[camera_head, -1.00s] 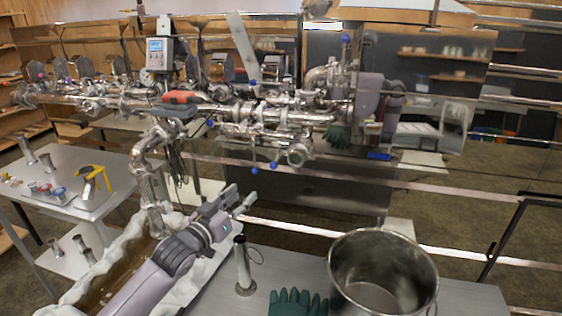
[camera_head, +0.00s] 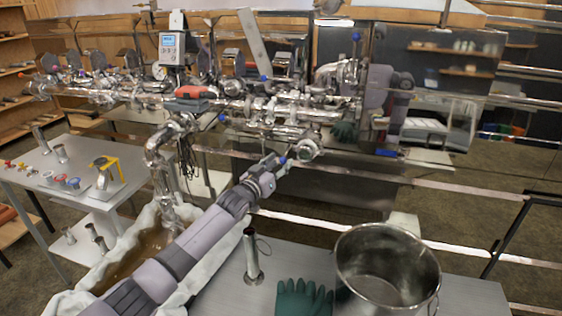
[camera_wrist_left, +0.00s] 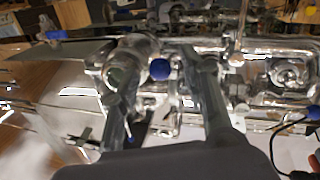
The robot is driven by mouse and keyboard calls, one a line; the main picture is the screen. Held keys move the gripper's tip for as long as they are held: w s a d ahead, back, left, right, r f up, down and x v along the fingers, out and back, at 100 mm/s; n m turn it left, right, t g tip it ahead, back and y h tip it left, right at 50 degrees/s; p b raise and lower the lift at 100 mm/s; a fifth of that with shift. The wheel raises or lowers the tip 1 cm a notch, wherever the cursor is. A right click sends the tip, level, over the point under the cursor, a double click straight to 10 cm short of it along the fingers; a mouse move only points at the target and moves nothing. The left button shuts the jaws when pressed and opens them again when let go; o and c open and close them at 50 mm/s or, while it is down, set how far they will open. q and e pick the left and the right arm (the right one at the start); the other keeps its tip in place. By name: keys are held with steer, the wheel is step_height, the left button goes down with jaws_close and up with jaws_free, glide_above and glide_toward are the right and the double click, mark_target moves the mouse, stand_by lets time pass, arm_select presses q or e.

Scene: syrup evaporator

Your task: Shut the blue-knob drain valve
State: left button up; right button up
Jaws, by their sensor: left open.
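The blue knob (camera_head: 283,160) sits low on the steel pipework, just below the round pipe end. In the left wrist view the blue knob (camera_wrist_left: 160,69) shows between my two fingers, nearer the right finger. My left gripper (camera_head: 277,164) is at the knob, reaching in from the lower left. Its fingers (camera_wrist_left: 158,62) are apart and nothing is clamped. I cannot tell whether they touch the knob. The lever and valve body behind the knob are partly hidden by the gripper.
Other blue knobs sit on the pipework, one at left (camera_head: 222,117) and one at upper right (camera_head: 356,36). A steel pot (camera_head: 388,262) and green glove (camera_head: 303,299) are on the front table, beside an upright metal tube (camera_head: 251,256). A brown-filled trough (camera_head: 130,254) lies under my arm.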

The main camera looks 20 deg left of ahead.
arm_select(q)
steer(key=shift+w+d+r, duration=0.1)
steer(key=shift+w+d, duration=0.05)
steer(key=shift+w, duration=0.55)
steer(key=shift+c, duration=0.2)
jaws_close()
stand_by(0.4)
